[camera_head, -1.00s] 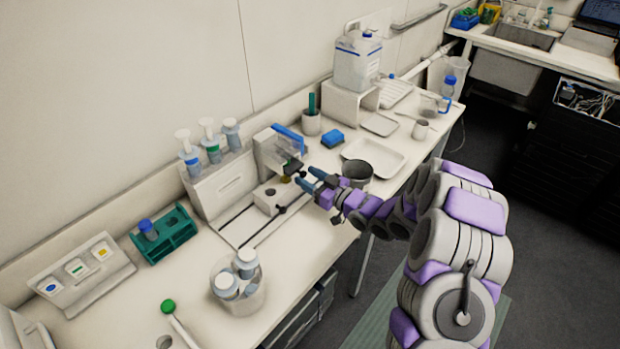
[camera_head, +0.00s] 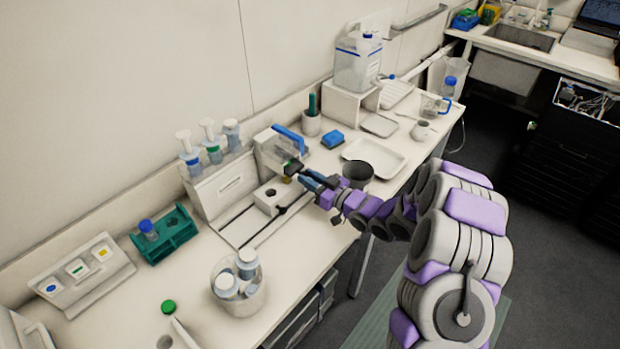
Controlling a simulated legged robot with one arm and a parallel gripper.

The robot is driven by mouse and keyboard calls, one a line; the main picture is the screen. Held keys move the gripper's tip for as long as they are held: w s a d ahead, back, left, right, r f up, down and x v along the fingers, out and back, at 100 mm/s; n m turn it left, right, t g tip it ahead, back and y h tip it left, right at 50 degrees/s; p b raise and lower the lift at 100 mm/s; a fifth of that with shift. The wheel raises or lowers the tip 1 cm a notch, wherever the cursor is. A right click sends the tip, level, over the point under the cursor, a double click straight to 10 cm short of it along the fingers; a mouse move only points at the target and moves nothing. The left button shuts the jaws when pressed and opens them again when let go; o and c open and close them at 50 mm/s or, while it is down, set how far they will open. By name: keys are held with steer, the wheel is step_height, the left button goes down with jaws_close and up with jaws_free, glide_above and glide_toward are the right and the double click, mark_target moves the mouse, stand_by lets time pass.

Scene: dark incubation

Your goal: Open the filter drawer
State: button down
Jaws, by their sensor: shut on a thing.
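The filter device is a pale, boxy unit (camera_head: 272,152) with a blue lever on top, standing at the back of the bench against the wall. A small dark part (camera_head: 296,169), apparently the filter drawer's front or handle, juts from its right front side. My gripper (camera_head: 304,177) comes in from the right, its dark blue fingers close together and shut at this dark part. The fingertips hide part of it. How far the drawer is out is too small to tell.
A white block (camera_head: 268,196) with a round hole lies just left of my gripper. A dark grey cup (camera_head: 358,173) stands close behind my wrist, beside a white tray (camera_head: 384,150). A beaker of bottles (camera_head: 255,297) is at the front left.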

steer(key=p+v, duration=0.1)
steer(key=v, duration=0.6)
steer(key=shift+d, duration=0.2)
steer(key=shift+r, duration=0.1)
steer(key=c, duration=0.9)
jaws_free()
steer(key=shift+c, duration=0.2)
steer(key=shift+s, duration=0.1)
steer(key=p+v, duration=0.2)
steer(key=v, duration=1.5)
steer(key=shift+d, duration=0.15)
steer(key=shift+s, duration=0.1)
